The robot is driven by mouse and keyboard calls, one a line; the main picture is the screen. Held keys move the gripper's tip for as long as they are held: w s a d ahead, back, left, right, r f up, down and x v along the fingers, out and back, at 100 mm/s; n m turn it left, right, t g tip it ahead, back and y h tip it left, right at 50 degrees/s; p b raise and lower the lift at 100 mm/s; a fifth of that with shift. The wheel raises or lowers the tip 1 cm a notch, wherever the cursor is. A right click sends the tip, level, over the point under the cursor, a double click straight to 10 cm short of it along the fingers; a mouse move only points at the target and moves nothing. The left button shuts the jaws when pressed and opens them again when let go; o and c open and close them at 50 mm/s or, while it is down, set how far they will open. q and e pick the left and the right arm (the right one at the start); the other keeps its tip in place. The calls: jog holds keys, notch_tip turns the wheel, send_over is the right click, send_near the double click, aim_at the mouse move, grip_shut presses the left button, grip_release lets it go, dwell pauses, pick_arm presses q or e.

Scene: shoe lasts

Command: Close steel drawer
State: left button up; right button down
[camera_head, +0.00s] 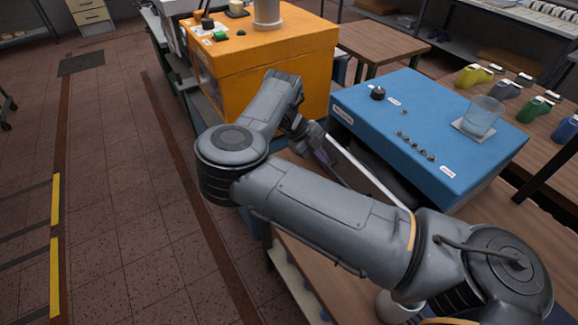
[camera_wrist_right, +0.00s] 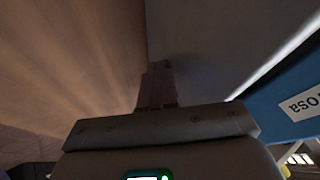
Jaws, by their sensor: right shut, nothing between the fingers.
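The blue machine (camera_head: 432,120) stands on the wooden bench, with a dark gap under its front side. A long pale strip (camera_head: 365,168) runs along this gap and looks like the rim of the steel drawer; my arm covers much of the area below it. My right gripper (camera_head: 322,158) points down beside the far end of this strip. In the wrist view its fingers (camera_wrist_right: 157,88) are together and empty, close to a grey flat panel (camera_wrist_right: 225,45) that seems to be the drawer. Whether they touch it I cannot tell. My left gripper is not in view.
An orange machine (camera_head: 265,65) stands just behind my right gripper. A glass (camera_head: 483,115) and a black knob (camera_head: 378,93) are on top of the blue machine. Colored shoe lasts (camera_head: 535,108) lie on the bench at right.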

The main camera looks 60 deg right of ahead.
jog(key=s+d, duration=0.2)
jog(key=d, duration=0.1)
jog(key=s+d, duration=0.1)
jog(key=d, duration=0.1)
jog(key=shift+d, duration=0.15)
